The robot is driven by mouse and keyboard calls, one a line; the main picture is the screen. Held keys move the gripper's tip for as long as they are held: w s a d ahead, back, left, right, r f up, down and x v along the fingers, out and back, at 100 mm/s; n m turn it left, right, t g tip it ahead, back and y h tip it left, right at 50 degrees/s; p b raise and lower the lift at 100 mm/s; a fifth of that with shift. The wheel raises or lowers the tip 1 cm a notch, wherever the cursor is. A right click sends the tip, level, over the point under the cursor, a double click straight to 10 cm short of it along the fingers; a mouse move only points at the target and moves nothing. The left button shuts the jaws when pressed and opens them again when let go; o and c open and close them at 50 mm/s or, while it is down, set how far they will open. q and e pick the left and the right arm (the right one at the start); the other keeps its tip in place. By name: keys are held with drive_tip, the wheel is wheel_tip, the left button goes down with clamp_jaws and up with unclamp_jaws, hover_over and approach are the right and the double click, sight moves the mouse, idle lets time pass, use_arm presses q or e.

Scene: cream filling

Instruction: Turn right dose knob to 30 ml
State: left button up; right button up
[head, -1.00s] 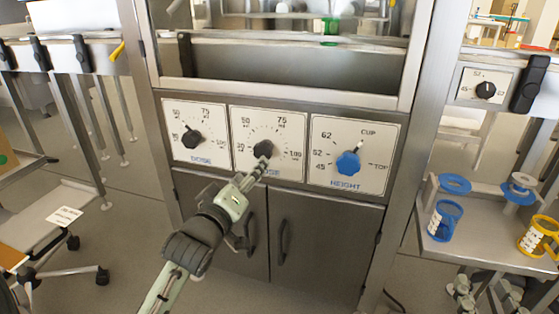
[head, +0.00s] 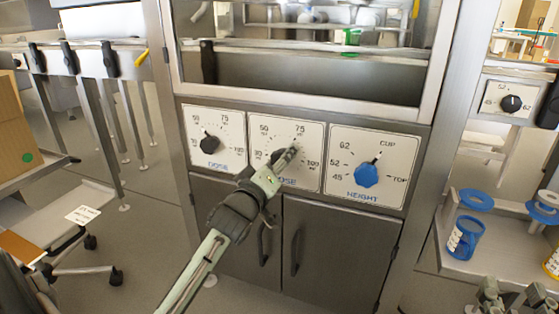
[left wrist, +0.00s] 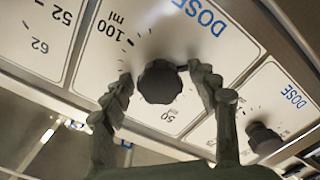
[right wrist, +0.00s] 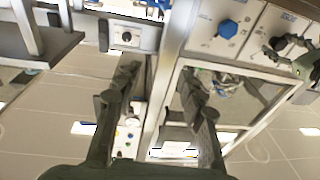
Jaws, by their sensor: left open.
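The right dose knob (left wrist: 160,82) is a black round knob on the middle white DOSE panel (head: 312,135). In the head view the left gripper (head: 286,156) reaches the panel and covers much of the knob. In the left wrist view the open fingers of the left gripper (left wrist: 158,78) stand on either side of the knob; I cannot tell whether they touch it. The knob's pointer is not readable. My right gripper (head: 514,290) is at the lower right of the head view, away from the panels. In the right wrist view it is open and empty (right wrist: 158,76).
The left dose knob (head: 210,143) sits on its own panel. A blue height knob (head: 366,174) is to the right. Dark cabinet doors (head: 330,245) lie below. Blue containers (head: 465,237) stand on a shelf at the right, near my right gripper.

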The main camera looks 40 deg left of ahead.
use_arm(q)
drive_tip(key=shift+c, duration=0.3)
drive_tip(key=c, duration=1.1)
drive_tip(key=shift+r+m+p, duration=0.15)
drive_tip(key=shift+m+p, duration=0.45)
drive_tip(key=shift+p, duration=0.15)
drive_tip(key=shift+m+p, duration=0.9)
use_arm(e)
drive_tip(key=s+d+f+g+h, duration=0.2)
drive_tip(key=d+f+g+h, duration=0.45)
drive_tip(key=f, duration=0.65)
use_arm(q)
drive_tip(key=shift+m+p, duration=0.7)
drive_tip(key=shift+m, duration=0.1)
drive_tip(key=shift+m+p, duration=0.45)
drive_tip(key=shift+m, duration=0.15)
use_arm(e)
drive_tip(key=s+d+f+m+g+h, duration=0.1)
drive_tip(key=s+d+f+m+g, duration=0.1)
drive_tip(key=s+d+f+g, duration=0.5)
drive_tip(key=shift+s+d+h, duration=0.35)
drive_tip(key=shift+s+d, duration=1.55)
drive_tip(key=shift+d, duration=0.15)
drive_tip(key=shift+g, duration=0.25)
